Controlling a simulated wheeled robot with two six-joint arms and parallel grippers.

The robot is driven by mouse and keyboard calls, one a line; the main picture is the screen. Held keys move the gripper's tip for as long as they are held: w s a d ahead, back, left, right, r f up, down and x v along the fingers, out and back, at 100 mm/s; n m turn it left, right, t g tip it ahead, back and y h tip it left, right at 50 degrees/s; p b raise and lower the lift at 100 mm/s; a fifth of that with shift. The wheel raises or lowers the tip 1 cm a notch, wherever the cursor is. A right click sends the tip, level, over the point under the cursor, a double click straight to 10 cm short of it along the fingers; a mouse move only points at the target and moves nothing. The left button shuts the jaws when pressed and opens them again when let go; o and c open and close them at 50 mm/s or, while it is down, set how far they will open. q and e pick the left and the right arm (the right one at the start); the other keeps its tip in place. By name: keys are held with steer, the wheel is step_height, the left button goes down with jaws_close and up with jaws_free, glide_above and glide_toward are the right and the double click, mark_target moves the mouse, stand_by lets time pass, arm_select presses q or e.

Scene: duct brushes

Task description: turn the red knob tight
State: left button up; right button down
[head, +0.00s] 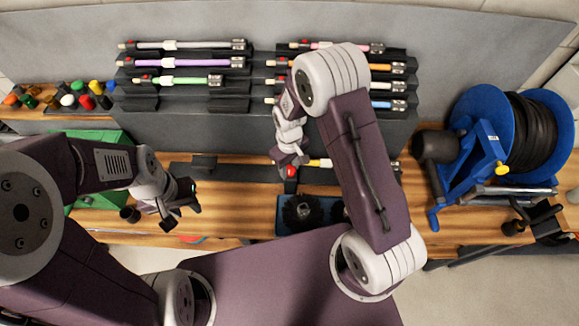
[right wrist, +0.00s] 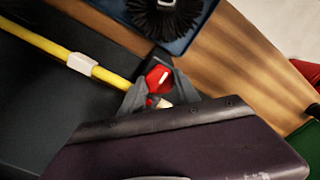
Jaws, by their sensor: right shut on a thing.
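The red knob (head: 291,172) is at the left end of a yellow rod (head: 319,163) near the bench's middle. In the right wrist view the knob (right wrist: 157,77) is red with a white mark, and the yellow rod (right wrist: 45,43) with a white sleeve runs up to its holder. My right gripper (head: 290,160) is over the knob. In its wrist view the fingers (right wrist: 160,92) are on both sides of the knob, shut on it; they hide its lower part. My left gripper (head: 183,211) is empty above the bench at left, its fingers apart.
A rack (head: 190,82) holds several coloured rods behind the arms. A blue tray (head: 283,225) with dark round brushes sits in front of the knob. A blue hose reel (head: 480,105) stands right.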

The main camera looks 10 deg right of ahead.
mark_target(289, 169)
steer(key=shift+w+r, duration=0.1)
steer(key=shift+w, duration=0.1)
steer(key=c, duration=0.9)
jaws_free()
steer(key=shift+c, duration=0.2)
steer(key=shift+o, duration=0.2)
steer(key=shift+s, duration=0.1)
step_height(289, 169, up, 9)
steer(key=b, duration=0.1)
